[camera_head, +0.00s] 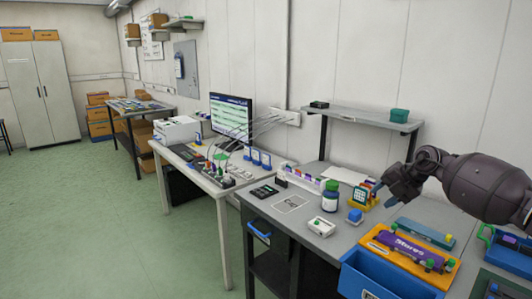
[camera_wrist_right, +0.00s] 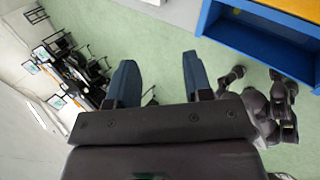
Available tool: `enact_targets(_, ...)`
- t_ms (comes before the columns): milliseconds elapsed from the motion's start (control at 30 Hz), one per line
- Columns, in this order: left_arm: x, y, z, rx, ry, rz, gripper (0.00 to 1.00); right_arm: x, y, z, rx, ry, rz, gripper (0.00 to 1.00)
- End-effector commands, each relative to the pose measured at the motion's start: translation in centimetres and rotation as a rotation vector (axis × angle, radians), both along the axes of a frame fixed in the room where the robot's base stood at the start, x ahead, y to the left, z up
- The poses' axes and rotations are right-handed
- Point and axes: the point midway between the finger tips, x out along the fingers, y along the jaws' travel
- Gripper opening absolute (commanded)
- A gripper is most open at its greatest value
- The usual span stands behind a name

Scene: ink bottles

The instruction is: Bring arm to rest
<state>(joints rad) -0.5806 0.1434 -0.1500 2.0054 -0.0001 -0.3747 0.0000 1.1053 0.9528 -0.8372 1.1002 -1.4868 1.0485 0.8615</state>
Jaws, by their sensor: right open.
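My right arm reaches in from the right edge of the head view. Its gripper (camera_head: 385,196) is above the workbench (camera_head: 285,222), close to a small yellow-based device (camera_head: 362,198). In the right wrist view, the gripper (camera_wrist_right: 158,62) has its two blue fingers spread apart. Only green floor shows between them, so it is empty. A dark bottle with a green cap (camera_head: 331,198) stands upright on the bench, left of the gripper. A small blue-topped item (camera_head: 355,216) is below the gripper in the picture. My left gripper does not show in the head view.
A raised shelf (camera_head: 360,117) stands behind. A desk with a monitor (camera_head: 231,119) is farther left.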

Motion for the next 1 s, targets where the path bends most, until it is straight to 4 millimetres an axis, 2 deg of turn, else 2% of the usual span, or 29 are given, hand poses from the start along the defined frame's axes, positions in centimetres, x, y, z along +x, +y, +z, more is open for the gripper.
enact_targets(33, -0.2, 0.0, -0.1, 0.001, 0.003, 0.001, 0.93, 0.4, 3.0, 1.4, 0.078, -0.081, 0.055, 0.46)
enact_targets(100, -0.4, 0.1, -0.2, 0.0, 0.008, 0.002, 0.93, 0.5, 6.8, 2.7, 0.199, -0.191, 0.113, 0.46)
enact_targets(200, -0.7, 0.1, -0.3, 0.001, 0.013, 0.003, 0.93, 0.0, 11.5, 4.0, 0.384, -0.322, 0.151, 0.46)
enact_targets(300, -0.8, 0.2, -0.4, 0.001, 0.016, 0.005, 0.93, -1.3, 15.0, 4.4, 0.574, -0.422, 0.13, 0.46)
enact_targets(400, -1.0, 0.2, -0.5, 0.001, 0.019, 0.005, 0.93, -2.8, 17.2, 4.0, 0.759, -0.482, 0.044, 0.46)
enact_targets(500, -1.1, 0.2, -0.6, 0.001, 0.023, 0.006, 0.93, -4.4, 18.0, 2.8, 0.907, -0.501, -0.08, 0.46)
enact_targets(667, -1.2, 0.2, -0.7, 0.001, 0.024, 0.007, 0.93, -7.0, 17.7, -0.5, 1.074, -0.464, -0.312, 0.46)
enact_targets(867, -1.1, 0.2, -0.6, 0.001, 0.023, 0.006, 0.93, -11.0, 15.9, -5.9, 1.204, -0.344, -0.615, 0.46)
enact_targets(1000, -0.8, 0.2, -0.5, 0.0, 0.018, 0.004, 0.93, -14.3, 14.5, -10.0, 1.262, -0.235, -0.815, 0.46)
